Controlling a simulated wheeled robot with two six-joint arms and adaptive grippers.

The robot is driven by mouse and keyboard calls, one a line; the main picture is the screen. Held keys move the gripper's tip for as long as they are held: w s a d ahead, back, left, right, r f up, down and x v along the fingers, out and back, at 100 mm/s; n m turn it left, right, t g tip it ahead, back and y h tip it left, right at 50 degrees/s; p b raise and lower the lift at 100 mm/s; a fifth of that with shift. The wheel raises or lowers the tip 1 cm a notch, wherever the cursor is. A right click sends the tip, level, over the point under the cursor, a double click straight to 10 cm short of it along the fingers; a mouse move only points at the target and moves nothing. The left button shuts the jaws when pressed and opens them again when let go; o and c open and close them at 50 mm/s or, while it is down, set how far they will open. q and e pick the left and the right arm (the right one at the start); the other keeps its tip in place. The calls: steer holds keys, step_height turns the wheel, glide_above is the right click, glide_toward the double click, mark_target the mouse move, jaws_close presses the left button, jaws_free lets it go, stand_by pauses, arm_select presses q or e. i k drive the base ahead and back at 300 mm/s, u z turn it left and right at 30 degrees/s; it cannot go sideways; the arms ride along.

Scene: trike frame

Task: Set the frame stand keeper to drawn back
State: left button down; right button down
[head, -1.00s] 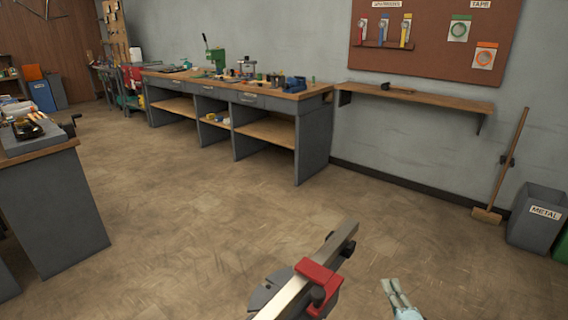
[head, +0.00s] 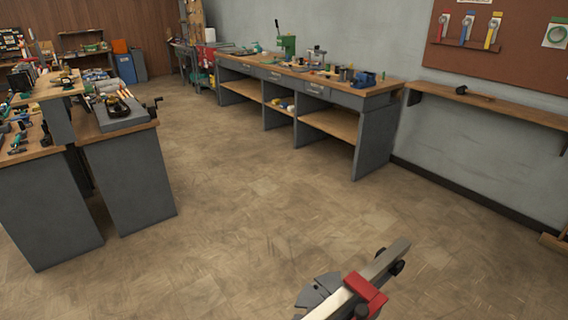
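A pale metal bar (head: 393,259) with a red clamp-like piece (head: 367,293) and a dark knob stands close in front, at the bottom edge of the head view. It looks like part of the frame stand, but its lower part is cut off. A grey disc-like plate (head: 316,292) shows beside it on the left. I cannot tell which part is the keeper or how it is set. Neither of my grippers is in view.
A long workbench (head: 372,109) with tools runs along the back wall. Grey benches (head: 130,181) with tools stand at the left. A wooden wall shelf (head: 513,108) is at the right. The floor (head: 240,200) between is clear.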

mark_target(375, 299)
steer(key=k, duration=0.5)
steer(key=u, duration=1.2)
steer(key=i, duration=0.8)
steer(key=z, duration=2.1)
